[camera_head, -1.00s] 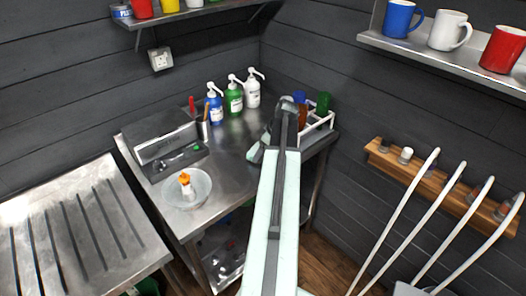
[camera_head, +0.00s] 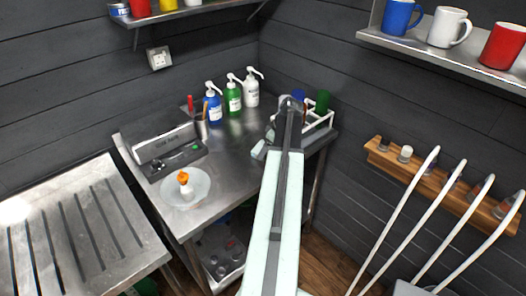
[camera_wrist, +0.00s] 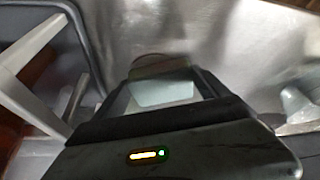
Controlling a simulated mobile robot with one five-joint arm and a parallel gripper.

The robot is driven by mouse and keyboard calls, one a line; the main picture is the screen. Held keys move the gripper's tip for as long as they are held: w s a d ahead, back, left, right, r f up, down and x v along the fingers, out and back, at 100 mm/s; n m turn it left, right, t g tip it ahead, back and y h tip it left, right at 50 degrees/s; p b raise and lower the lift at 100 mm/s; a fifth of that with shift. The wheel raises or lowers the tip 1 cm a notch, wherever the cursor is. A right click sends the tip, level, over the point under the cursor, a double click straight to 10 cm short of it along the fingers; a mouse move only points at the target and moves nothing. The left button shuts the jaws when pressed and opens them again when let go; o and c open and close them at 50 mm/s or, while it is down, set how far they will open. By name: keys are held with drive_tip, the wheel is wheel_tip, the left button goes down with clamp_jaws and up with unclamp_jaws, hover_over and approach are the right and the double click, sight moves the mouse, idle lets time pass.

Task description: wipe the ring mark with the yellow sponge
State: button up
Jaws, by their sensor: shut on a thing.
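My gripper (camera_head: 258,151) is low over the right part of the steel counter (camera_head: 232,150), left of the white rack, mostly behind my arm in the head view. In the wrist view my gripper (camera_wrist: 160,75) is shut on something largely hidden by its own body. A dull brownish edge (camera_wrist: 160,66) shows just past the jaws. It fits the yellow sponge in shadow, but its colour is not clear. I cannot make out the ring mark in either view.
Pump bottles (camera_head: 233,96) stand at the counter's back. A white rack (camera_head: 318,122) with bottles is close right of my gripper. A grey machine (camera_head: 165,148) and a pale dish (camera_head: 200,190) are at left. The counter's middle is clear.

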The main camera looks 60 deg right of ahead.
drive_tip(key=shift+s+d, duration=0.3)
drive_tip(key=shift+d, duration=0.6)
drive_tip(key=shift+s+d, duration=0.3)
drive_tip(key=shift+d, duration=0.55)
drive_tip(key=shift+s+d+r, duration=0.1)
drive_tip(key=shift+s+d, duration=0.1)
drive_tip(key=shift+d, duration=0.25)
drive_tip(key=shift+c, duration=0.2)
drive_tip(key=shift+d+r, duration=0.1)
drive_tip(key=shift+r, duration=0.05)
drive_tip(key=shift+o, duration=0.2)
drive_tip(key=shift+w+a+f, duration=0.1)
drive_tip(key=shift+w+a, duration=0.3)
drive_tip(key=shift+a, duration=0.85)
drive_tip(key=shift+w+a+f, duration=0.1)
drive_tip(key=shift+w+a, duration=0.3)
drive_tip(key=shift+a, duration=0.85)
drive_tip(key=shift+w+a+f, duration=0.1)
drive_tip(key=shift+w+a, duration=0.3)
drive_tip(key=shift+a, duration=0.85)
wheel_tip(320, 180, up, 6)
drive_tip(key=p, duration=0.5)
drive_tip(key=shift+p, duration=0.4)
